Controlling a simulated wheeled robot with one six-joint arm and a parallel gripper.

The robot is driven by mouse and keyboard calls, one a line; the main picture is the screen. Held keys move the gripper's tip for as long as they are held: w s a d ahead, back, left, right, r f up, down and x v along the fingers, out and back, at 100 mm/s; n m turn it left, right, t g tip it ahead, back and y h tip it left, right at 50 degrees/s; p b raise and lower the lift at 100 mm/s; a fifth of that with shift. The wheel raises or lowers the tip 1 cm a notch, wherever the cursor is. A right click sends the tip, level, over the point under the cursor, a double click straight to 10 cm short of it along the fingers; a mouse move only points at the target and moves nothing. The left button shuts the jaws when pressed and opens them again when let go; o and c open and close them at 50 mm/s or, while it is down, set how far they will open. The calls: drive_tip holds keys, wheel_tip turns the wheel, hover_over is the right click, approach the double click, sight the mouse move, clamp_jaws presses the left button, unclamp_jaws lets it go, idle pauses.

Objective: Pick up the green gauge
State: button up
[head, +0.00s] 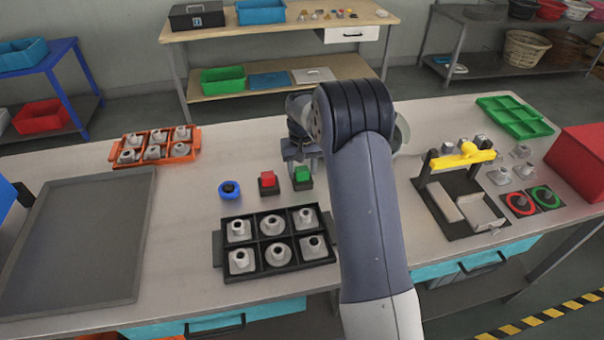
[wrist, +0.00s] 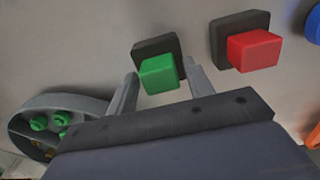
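A green ring-shaped piece (head: 541,197) lies on a dark plate at the right of the bench, beside a similar red ring (head: 520,203). A green block (head: 302,174) on a dark square base stands near the bench middle; it also shows in the wrist view (wrist: 159,73). I cannot tell for sure which green piece is the gauge. My gripper (head: 300,150) is by the green block. In the wrist view my gripper (wrist: 160,68) is open, its fingers apart on either side of the block, with nothing held. Whether they touch it is unclear.
A red block (head: 268,180) on a dark base and a blue round piece (head: 229,189) stand left of the green block. A black tray (head: 218,250) of metal parts is in front. A grey round dish (wrist: 20,117) holds green pieces. A yellow-handled fixture (head: 426,185) stands right.

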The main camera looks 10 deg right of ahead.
drive_tip(key=c, duration=0.8)
drive_tip(key=shift+r, duration=0.1)
